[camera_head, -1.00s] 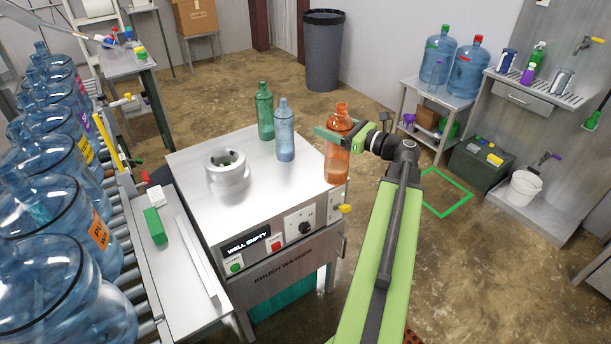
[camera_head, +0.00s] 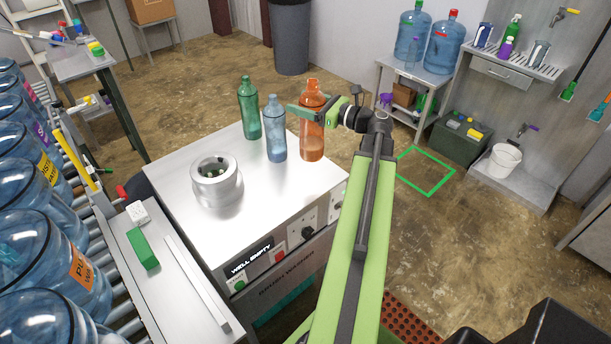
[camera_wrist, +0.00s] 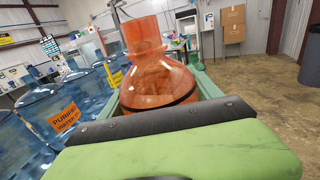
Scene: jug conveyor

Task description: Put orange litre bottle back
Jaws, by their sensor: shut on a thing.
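The orange litre bottle (camera_head: 312,135) is upright at the right back corner of the brush washer's steel top (camera_head: 172,170). My gripper (camera_head: 314,112) is shut around its upper part. In the wrist view the orange bottle (camera_wrist: 152,75) fills the middle, with its neck up and my green jaws at its sides. I cannot tell whether its base touches the top. A blue bottle (camera_head: 276,138) and a green bottle (camera_head: 248,110) stand just left of it on the washer.
The washer's round well (camera_head: 216,178) is at the left of its top, and its display reads "WELL EMPTY". Large blue jugs (camera_head: 35,240) line the conveyor at left. A green floor outline (camera_head: 425,172) lies on open floor at right.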

